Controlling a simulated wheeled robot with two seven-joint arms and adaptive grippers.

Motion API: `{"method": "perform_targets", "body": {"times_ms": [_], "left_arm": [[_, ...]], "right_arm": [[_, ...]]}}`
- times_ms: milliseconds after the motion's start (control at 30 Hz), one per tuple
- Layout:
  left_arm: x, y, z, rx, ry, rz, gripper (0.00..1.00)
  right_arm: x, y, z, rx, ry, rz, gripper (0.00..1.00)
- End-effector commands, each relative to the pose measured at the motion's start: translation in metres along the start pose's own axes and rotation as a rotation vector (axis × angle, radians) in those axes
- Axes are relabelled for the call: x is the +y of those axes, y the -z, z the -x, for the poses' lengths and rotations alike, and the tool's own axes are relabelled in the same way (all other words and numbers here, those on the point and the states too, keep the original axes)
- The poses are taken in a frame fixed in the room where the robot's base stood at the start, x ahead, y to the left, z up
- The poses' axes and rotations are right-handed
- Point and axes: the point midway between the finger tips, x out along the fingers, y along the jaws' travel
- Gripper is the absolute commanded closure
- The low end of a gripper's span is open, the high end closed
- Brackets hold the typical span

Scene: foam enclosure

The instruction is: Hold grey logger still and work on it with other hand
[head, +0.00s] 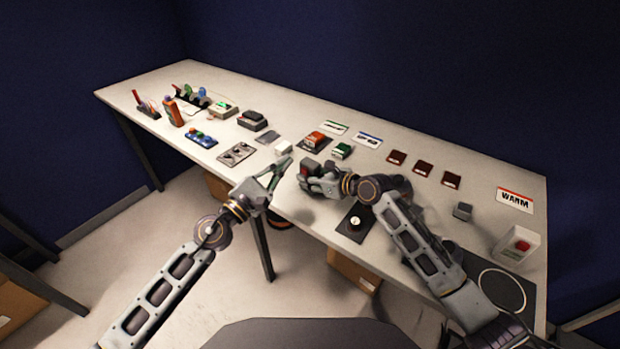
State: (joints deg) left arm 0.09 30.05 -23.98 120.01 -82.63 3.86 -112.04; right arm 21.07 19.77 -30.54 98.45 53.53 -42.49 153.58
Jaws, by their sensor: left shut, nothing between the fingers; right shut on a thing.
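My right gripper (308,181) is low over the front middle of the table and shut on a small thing. This looks like the grey logger (304,171), with a red patch showing; the fingers and wrist hide most of it. I cannot make out its full shape. My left gripper (280,168) is just left of it, over the table's front edge. Its fingers are shut and hold nothing. A gap shows between the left fingertips and the held thing.
Behind the grippers stand a white block (284,148), an orange-topped box (315,139) and a green-topped box (342,151). Dark red cards (424,167) lie to the right.

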Motion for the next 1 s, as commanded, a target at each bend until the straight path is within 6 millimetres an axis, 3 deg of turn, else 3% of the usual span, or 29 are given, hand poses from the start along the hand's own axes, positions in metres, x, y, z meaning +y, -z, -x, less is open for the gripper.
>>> {"method": "perform_targets", "body": {"times_ms": [533,1000], "left_arm": [[0.007,0.003,0.006,0.089,-0.336,0.595,1.0],[-0.009,0.022,0.03,0.185,-0.631,1.084,1.0]], "right_arm": [[0.0,0.0,0.0,-0.001,0.0,0.0,0.95],[0.0,0.0,0.0,-0.001,0.0,0.0,0.95]]}}
